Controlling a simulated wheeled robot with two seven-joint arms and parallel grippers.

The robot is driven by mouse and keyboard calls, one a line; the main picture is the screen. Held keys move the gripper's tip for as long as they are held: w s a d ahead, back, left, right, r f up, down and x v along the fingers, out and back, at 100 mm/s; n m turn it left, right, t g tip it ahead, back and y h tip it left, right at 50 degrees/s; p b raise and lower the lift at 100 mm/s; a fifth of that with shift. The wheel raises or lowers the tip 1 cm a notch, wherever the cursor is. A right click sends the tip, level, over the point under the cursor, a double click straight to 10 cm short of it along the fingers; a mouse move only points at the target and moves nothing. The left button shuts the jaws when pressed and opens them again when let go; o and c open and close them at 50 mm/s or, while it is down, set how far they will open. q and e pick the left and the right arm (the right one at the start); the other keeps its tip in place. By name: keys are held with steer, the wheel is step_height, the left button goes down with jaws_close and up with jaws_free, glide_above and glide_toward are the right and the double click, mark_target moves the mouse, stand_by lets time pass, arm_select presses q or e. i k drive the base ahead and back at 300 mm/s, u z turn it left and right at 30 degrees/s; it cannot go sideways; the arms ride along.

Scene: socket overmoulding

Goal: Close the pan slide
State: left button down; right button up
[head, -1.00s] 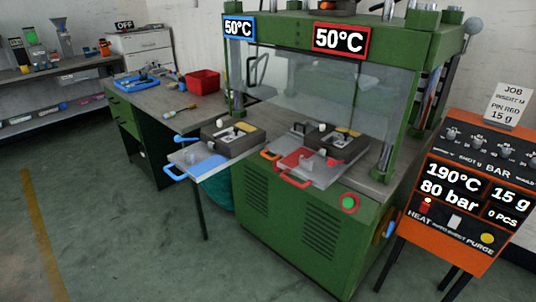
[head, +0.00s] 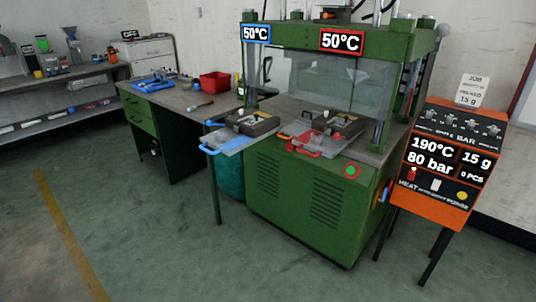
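The green press (head: 268,225) stands in the middle of the head view. Two slides stick out from its front. The left slide (head: 236,141) is a grey plate with a blue front handle (head: 222,150), and a dark mould block (head: 257,122) sits on it. The right slide (head: 328,148) is a grey plate with a red front handle (head: 304,151), and a second dark block (head: 347,124) sits on it. The frames do not label either as the pan slide. Neither of my grippers is in view.
An orange control panel (head: 428,198) on legs stands right of the press. A bench (head: 178,99) with a red bin (head: 214,82) and blue tray (head: 150,84) is to the left. Shelves (head: 85,84) are further back. The floor in front is clear.

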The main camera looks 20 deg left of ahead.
mark_target(294, 129)
steer(key=u, duration=0.9)
steer(key=i, duration=0.95)
steer(key=z, duration=0.4)
